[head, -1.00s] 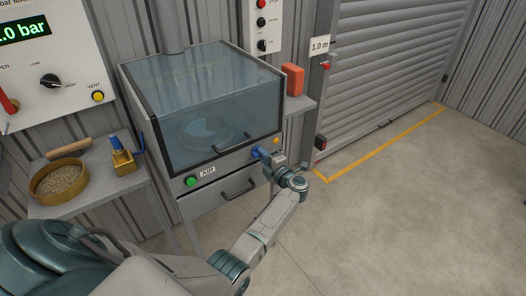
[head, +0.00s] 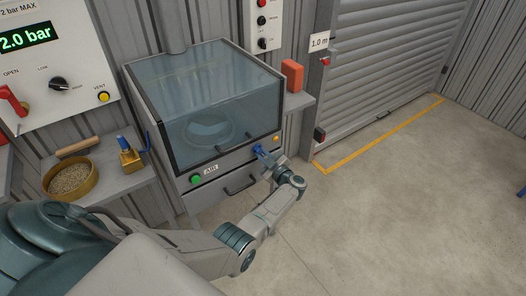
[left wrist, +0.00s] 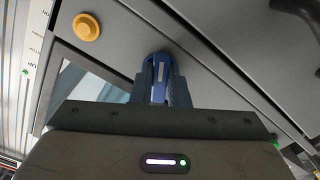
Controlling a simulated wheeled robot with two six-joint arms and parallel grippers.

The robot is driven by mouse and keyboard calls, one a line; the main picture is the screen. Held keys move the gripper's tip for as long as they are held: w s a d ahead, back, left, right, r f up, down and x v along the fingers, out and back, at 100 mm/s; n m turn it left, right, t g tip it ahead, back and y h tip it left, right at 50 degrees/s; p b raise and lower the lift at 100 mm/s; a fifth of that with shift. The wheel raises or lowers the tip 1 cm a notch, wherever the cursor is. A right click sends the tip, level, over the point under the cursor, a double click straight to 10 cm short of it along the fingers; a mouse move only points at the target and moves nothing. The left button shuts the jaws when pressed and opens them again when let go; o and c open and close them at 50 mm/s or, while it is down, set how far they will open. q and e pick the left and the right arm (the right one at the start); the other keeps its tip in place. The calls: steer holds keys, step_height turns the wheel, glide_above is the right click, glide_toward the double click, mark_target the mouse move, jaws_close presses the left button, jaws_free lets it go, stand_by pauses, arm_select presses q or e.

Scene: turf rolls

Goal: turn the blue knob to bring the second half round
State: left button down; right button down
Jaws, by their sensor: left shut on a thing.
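The blue knob (head: 258,149) is on the front of the grey cabinet (head: 226,172), below its clear hood (head: 225,110). My left gripper (head: 263,154) is shut on the knob, and its fingers hide part of it. In the left wrist view the blue knob (left wrist: 158,82) sits between the two fingers (left wrist: 160,92), against the grey panel. Through the tinted hood a pale round, ring-like thing (head: 210,130) shows dimly; its details are blurred. My right gripper is not in view.
A green AIR button (head: 196,179) and a dark handle (head: 240,184) are beside and below the knob. A yellow button (left wrist: 87,27) is close to my gripper.

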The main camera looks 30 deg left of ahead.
arm_select(q)
steer(key=m+p, duration=0.1)
steer(key=m, duration=0.1)
steer(key=shift+m, duration=0.4)
steer(key=shift+s+f+m+p, duration=0.15)
steer(key=shift+m+p, duration=0.6)
steer(key=shift+m, duration=1.15)
steer(key=c, duration=1.4)
jaws_free()
steer(key=v, duration=1)
steer(key=shift+s+d+b, duration=0.15)
steer(key=shift+d+b, duration=0.15)
steer(key=shift+d, duration=0.05)
